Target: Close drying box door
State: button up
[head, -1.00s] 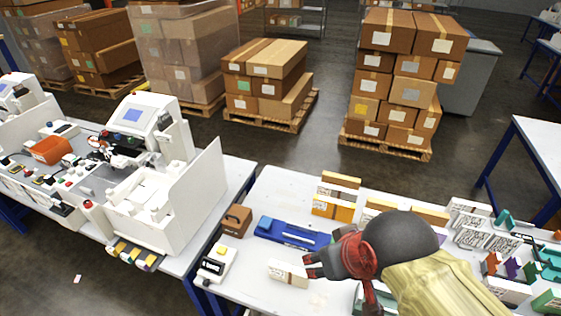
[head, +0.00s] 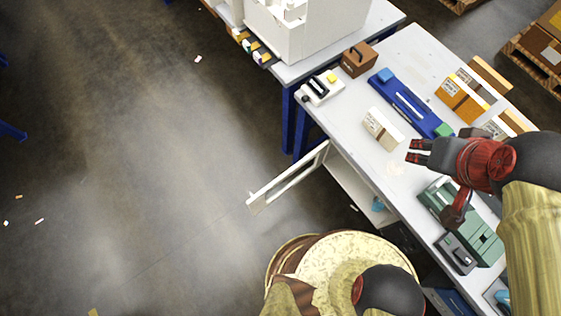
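An open door with a white frame and a clear pane (head: 286,183) sticks out from the white box (head: 352,190) under the white table. The door stands well away from the box opening, over the floor. A small blue item (head: 377,204) shows inside the box. My gripper (head: 416,151) is above the tabletop, to the right of the door and apart from it. Its dark fingers are spread with nothing between them. Part of the box is hidden under the tabletop.
On the table (head: 410,58) are a brown case (head: 359,59), a white device (head: 321,88), a blue tray (head: 408,102), a small pale box (head: 383,128) and a green device (head: 462,220). Wide floor (head: 130,180) lies clear left of the door.

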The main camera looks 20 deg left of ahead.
aim_at(258, 202)
jog(key=k+z, duration=0.25)
jog(key=z, duration=0.2)
jog(key=k+l+z, duration=0.1)
jog(key=z, duration=0.35)
jog(key=k+j, duration=0.1)
jog(key=j, duration=0.3)
jog(key=k+j+z, duration=0.1)
jog(key=j, duration=0.3)
jog(key=k+j, duration=0.15)
jog(key=j, duration=0.25)
jog(key=k+j, duration=0.1)
jog(key=j, duration=0.3)
jog(key=k+j+z, duration=0.1)
jog(key=j, duration=0.3)
jog(key=k+j, duration=0.15)
jog(key=j, duration=0.25)
jog(key=k+j+z, duration=0.1)
jog(key=j, duration=0.3)
jog(key=k+l, duration=0.3)
jog(key=l, duration=0.25)
jog(key=u, duration=0.05)
